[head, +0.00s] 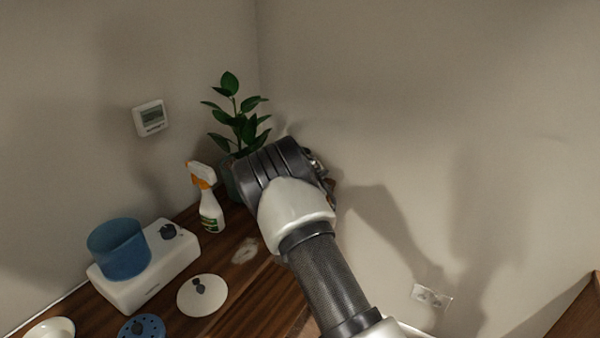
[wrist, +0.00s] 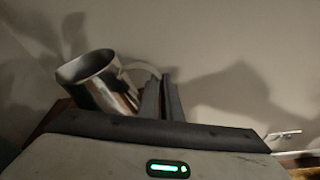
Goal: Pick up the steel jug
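The steel jug (wrist: 102,84) shows in the wrist view, left of my fingers. It is shiny, with its open mouth toward the upper left, and it looks tilted in this view. Its pale curved handle (wrist: 138,67) reaches right to my fingertips. My gripper (wrist: 163,88) has its two dark fingers close together with the handle's end between them, and it appears shut on the handle. The lower part of the jug is hidden behind my gripper's body. In the head view my wrist covers the gripper and most of the jug.
A potted plant (head: 238,122) stands close beside my wrist at the wall corner. A spray bottle (head: 209,207), a white appliance with a blue bowl (head: 120,250) and a white lid (head: 202,295) stand on the wooden counter (head: 262,290). Bare wall lies to the right.

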